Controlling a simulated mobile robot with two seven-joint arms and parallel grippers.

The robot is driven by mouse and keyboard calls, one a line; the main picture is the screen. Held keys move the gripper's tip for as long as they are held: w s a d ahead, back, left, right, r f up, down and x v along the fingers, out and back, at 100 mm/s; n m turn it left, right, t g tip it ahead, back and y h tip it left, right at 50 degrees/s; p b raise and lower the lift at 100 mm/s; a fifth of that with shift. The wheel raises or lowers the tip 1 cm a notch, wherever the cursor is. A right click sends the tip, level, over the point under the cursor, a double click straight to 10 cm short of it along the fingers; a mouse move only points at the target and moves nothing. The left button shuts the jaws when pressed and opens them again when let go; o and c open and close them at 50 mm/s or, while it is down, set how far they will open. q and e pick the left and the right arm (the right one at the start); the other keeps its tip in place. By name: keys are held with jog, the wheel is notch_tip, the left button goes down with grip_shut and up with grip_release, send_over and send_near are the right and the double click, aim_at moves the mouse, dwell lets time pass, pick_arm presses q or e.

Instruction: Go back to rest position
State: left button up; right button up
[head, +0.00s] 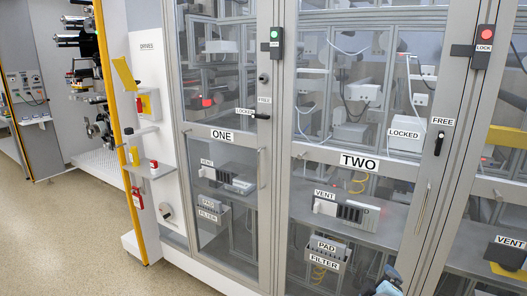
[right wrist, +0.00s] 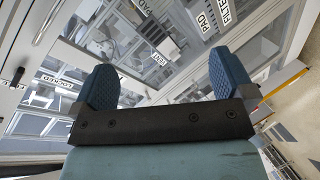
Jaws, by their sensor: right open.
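My right gripper (right wrist: 165,85) is open and empty in the right wrist view, its two blue ribbed fingers wide apart. The cabinet doors show beyond it, with nothing between the fingers. In the head view, a small blue-grey part of my right gripper (head: 387,284) shows at the bottom edge, in front of door TWO (head: 350,161). The rest of that arm is out of the head view. My left gripper is in neither view.
Closed glazed doors ONE (head: 222,135) and TWO fill the front. Door TWO's black handle (head: 439,143) is vertical below FREE. Door ONE's handle (head: 260,116) lies beside LOCKED. A yellow post (head: 118,130) stands left; open floor (head: 70,235) lies beyond it.

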jog(key=s+a+f+m+g+y, duration=0.1)
jog(key=s+a+f+m+y, duration=0.2)
jog(key=s+f, duration=0.5)
jog(key=s+a+f+m+g+y, duration=0.1)
jog(key=s+a+f+y, duration=0.2)
jog(key=s, duration=0.9)
jog(key=s+a+f+m+g+y, duration=0.1)
jog(key=s+a+f+m+y, duration=0.1)
jog(key=s+a+f, duration=0.6)
pick_arm(q)
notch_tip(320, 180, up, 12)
jog(key=p, duration=1.3)
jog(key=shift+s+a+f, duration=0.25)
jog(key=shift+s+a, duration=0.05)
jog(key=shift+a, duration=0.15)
pick_arm(e)
jog(key=s+d+r, duration=0.1)
jog(key=d+r, duration=0.1)
jog(key=r, duration=0.5)
jog(key=s+d+r, duration=0.1)
jog(key=d+r, duration=0.1)
jog(key=r, duration=0.4)
jog(key=shift+r+n+t, duration=0.3)
jog(key=shift+r, duration=0.1)
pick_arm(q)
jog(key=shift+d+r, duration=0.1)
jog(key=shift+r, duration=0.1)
pick_arm(e)
jog(key=shift+s, duration=0.1)
